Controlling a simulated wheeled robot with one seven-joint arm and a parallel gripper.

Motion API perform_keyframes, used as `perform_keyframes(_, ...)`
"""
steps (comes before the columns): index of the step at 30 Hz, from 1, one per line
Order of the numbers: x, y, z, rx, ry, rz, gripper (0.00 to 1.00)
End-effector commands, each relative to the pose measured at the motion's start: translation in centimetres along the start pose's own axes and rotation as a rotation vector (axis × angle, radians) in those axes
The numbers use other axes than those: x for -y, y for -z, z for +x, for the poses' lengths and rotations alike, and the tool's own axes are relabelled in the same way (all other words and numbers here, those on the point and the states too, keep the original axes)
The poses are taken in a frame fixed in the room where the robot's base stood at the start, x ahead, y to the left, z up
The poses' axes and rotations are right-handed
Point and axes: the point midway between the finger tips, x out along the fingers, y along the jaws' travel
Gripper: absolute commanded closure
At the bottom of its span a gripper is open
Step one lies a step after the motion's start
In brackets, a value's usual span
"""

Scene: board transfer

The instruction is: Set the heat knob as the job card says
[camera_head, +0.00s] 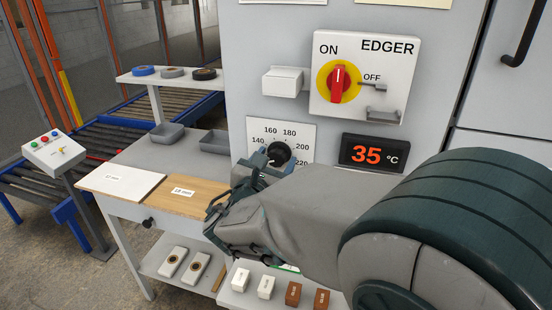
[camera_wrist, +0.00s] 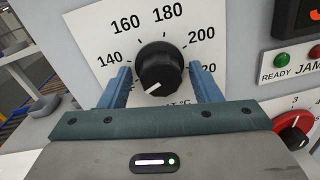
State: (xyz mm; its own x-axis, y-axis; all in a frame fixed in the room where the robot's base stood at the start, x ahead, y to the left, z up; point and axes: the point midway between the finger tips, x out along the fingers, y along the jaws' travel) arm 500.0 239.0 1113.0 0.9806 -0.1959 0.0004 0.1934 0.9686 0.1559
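The heat knob (camera_wrist: 160,68) is black and round on a white dial plate (camera_head: 305,137) marked in °C. Its white pointer mark sits at the lower left, below the 140 label. My gripper (camera_wrist: 163,80) is open, with one blue finger to the left of the knob and the other to its right; I cannot tell whether either touches it. In the head view my gripper (camera_head: 264,168) reaches the plate from below and partly covers the knob (camera_head: 279,153). The display (camera_head: 374,153) reads 35 °C. Cards at the top edge are cut off, with no readable writing.
The EDGER panel (camera_head: 363,78) with a red switch at ON is above the dial. In the wrist view a red knob (camera_wrist: 293,135) and a green lamp (camera_wrist: 281,60) are on the right. A table (camera_head: 150,205) with boards stands left; small blocks lie on a shelf below.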

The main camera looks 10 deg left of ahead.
Motion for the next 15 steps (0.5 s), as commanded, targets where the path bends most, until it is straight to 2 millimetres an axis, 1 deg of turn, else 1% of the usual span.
perform_keyframes(1, 0.0, 0.0, -0.01, 0.0, 0.0, 0.0, 0.57)
perform_keyframes(2, 0.02, 0.01, -0.02, 0.0, 0.0, 0.0, 0.66)
perform_keyframes(3, 0.04, 0.01, -0.01, 0.0, 0.001, 0.0, 0.77)
perform_keyframes(4, 0.06, 0.01, 0.0, 0.0, 0.001, 0.0, 0.8)
perform_keyframes(9, 0.15, -0.02, 0.07, 0.0, 0.004, 0.0, 0.85)
perform_keyframes(15, 0.19, -0.05, 0.12, 0.001, 0.005, 0.003, 0.84)
